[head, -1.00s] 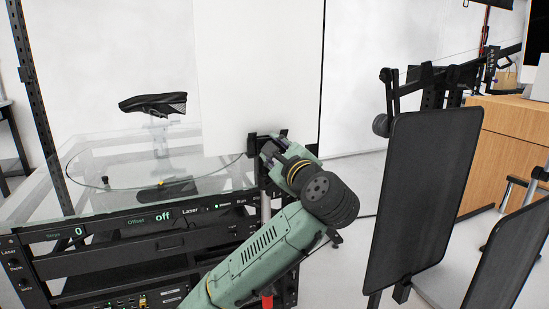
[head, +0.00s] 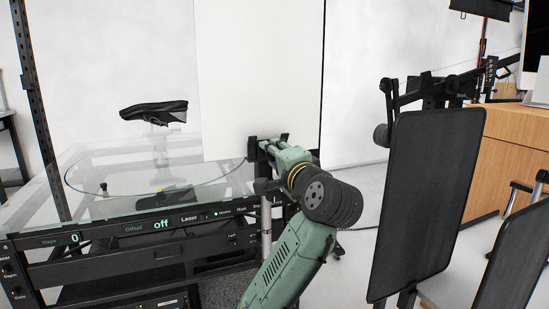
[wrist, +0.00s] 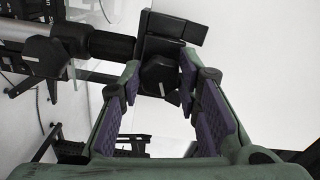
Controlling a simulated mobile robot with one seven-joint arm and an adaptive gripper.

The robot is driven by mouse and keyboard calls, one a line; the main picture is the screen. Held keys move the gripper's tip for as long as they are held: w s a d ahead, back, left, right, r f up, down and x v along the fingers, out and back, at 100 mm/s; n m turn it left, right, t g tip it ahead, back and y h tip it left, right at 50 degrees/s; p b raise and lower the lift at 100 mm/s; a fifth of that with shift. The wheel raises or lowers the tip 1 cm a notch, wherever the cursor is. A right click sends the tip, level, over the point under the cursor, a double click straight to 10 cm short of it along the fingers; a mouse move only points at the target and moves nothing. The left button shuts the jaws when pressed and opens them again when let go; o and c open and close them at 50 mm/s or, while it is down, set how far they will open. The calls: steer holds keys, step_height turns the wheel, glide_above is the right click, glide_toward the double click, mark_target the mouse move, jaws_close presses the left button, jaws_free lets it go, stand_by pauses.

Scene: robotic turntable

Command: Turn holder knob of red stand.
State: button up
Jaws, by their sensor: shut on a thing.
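The stand's black holder (head: 252,149) sits at the edge of a white panel, above a grey pole (head: 266,225). My gripper (head: 266,146) reaches it from the right. In the wrist view, the gripper's purple-padded fingers (wrist: 160,78) are around the black holder knob (wrist: 158,72), shut on it. The pole runs sideways there (wrist: 110,44) into the black clamp. No red shows on this stand now; its lower part is hidden or out of view.
The white panel (head: 260,70) rises behind my gripper. Dark grey panels (head: 425,200) stand close at right, near a wooden desk (head: 505,155).

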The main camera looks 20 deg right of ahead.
steer(key=n+b, duration=0.1)
steer(key=n, duration=0.8)
steer(key=n+b, duration=0.2)
steer(key=n, duration=0.8)
steer(key=n+b, duration=0.1)
steer(key=n, duration=0.9)
steer(key=shift+d+f, duration=0.1)
steer(key=shift+d, duration=0.25)
steer(key=shift+n+b, duration=0.3)
steer(key=shift+n, duration=0.1)
steer(key=o, duration=1.1)
steer(key=shift+o, duration=0.2)
steer(key=s, duration=1.2)
